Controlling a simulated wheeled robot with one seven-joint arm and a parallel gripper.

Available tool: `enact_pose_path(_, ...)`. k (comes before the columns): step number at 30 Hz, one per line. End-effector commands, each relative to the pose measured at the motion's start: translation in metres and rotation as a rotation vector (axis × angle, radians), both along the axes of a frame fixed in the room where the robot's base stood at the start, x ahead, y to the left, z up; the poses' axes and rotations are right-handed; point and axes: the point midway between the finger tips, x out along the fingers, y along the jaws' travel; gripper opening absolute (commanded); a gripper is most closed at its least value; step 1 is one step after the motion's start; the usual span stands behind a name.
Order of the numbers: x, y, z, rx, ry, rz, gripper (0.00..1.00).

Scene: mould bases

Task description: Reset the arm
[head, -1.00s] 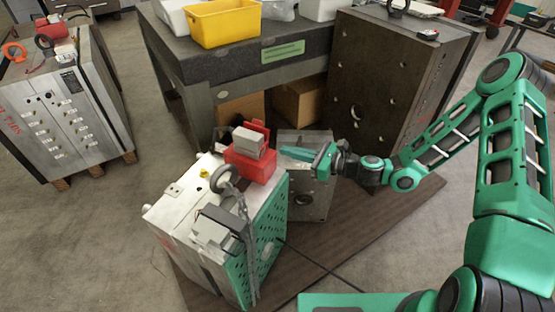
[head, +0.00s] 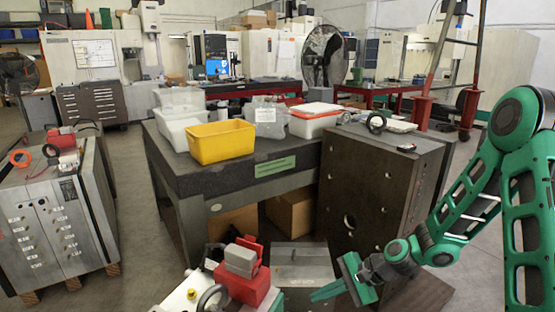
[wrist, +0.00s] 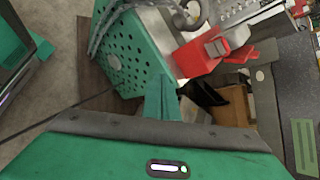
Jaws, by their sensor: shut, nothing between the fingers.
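My gripper (head: 335,291) is at the lower middle of the head view, its green fingers pointing left. It is shut and empty. It is in front of a grey metal block (head: 301,262) and to the right of a mould base (head: 184,293) that carries a red connector housing (head: 243,278). In the wrist view my gripper (wrist: 168,85) shows its green fingers together, with the mould base's green perforated side (wrist: 128,60) beyond them. The red housing (wrist: 203,55) also shows there.
A dark mould plate (head: 372,190) stands right of the gripper, close to my arm. Behind is a grey table (head: 270,165) with a yellow bin (head: 221,142). Another mould base (head: 55,215) stands on a pallet at left. Open floor lies between it and the table.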

Motion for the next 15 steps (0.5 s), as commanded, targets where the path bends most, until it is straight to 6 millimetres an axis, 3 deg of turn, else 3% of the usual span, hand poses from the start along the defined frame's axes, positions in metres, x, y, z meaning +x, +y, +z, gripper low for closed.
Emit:
enact_pose_path(8, -0.033, -0.088, 0.028, -0.333, -0.101, 0.203, 0.00)
enact_pose_path(15, -0.071, -0.161, 0.070, -0.564, -0.124, 0.333, 0.00)
